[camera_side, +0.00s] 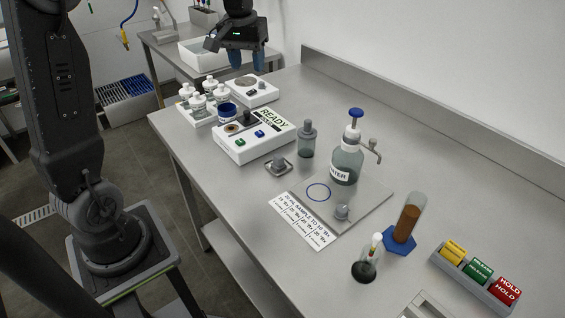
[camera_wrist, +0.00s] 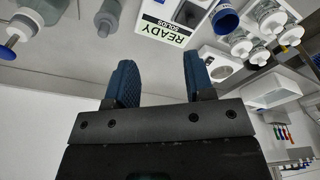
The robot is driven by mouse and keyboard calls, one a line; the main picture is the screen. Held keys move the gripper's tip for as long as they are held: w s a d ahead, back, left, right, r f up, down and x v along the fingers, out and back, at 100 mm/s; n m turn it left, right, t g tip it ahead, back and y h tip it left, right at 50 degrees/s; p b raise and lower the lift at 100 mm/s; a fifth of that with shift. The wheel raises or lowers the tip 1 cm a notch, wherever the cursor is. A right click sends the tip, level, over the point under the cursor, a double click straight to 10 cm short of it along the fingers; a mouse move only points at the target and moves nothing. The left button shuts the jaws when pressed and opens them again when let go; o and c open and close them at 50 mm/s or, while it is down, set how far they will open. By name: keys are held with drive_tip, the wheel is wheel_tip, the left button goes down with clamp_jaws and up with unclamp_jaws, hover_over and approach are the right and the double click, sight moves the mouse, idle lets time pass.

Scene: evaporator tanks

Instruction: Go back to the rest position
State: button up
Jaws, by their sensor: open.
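My gripper (camera_side: 247,60) hangs in the air above the far end of the steel bench in the side view, with its blue fingers pointing down. In the wrist view my gripper (camera_wrist: 157,85) shows two blue fingers set apart with nothing between them. It is open and empty and touches nothing that I can see.
Below and near my gripper stand a white instrument marked READY (camera_side: 253,137), a small scale (camera_side: 248,90) and several white-capped bottles (camera_side: 210,88). A water bottle (camera_side: 346,163), an orange-brown cylinder (camera_side: 406,222) and coloured blocks (camera_side: 481,270) stand nearer. The bench's right side along the wall is clear.

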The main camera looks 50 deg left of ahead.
drive_tip(key=s+d+f+m+t, duration=0.2)
drive_tip(key=s+d+m+t, duration=0.2)
drive_tip(key=s+d, duration=1.2)
drive_tip(key=s+m, duration=0.2)
drive_tip(key=s, duration=0.2)
drive_tip(key=shift+d+m+h, duration=0.3)
drive_tip(key=shift+d, duration=0.05)
